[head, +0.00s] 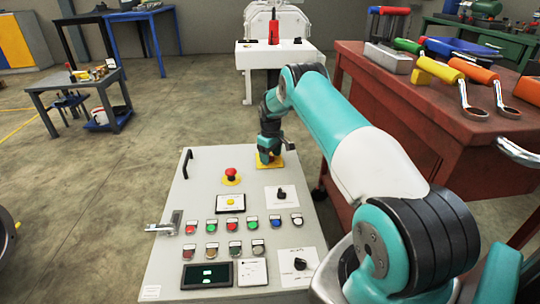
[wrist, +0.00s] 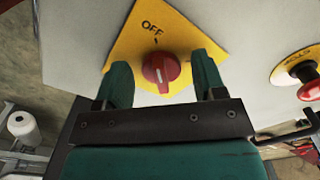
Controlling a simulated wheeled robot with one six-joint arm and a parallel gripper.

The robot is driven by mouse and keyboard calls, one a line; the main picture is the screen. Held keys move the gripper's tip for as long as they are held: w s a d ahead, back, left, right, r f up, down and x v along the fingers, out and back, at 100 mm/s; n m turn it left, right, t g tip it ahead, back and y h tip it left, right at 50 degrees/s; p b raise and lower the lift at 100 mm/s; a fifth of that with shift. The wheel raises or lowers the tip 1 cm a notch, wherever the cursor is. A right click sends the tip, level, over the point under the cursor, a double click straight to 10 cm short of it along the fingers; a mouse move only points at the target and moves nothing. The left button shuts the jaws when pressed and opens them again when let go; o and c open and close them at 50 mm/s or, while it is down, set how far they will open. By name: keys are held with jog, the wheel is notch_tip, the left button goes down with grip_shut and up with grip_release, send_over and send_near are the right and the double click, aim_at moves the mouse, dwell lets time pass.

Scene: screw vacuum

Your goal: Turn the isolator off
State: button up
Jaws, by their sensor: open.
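The isolator is a red rotary knob (wrist: 160,70) on a yellow plate (wrist: 185,28) marked "OFF" above the knob in the wrist view. A short white mark on the knob stands roughly upright in that view. My gripper (wrist: 158,62) is open, with one green finger on each side of the knob. Gaps show between the fingers and the knob; I cannot tell how deep the fingers reach. In the head view, my gripper (head: 268,156) is over the yellow plate (head: 291,160) at the panel's top right corner, and it hides the knob.
The grey control panel (head: 165,250) carries a red emergency button (head: 231,174), a black selector (head: 281,193), several coloured buttons and a door handle (head: 166,227). A red workbench (head: 400,120) with tools stands close on the right. Open floor lies to the left.

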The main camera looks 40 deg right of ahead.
aim_at(271, 155)
notch_tip(271, 155, up, 17)
jog(key=p, duration=0.4)
jog(key=shift+r, duration=0.2)
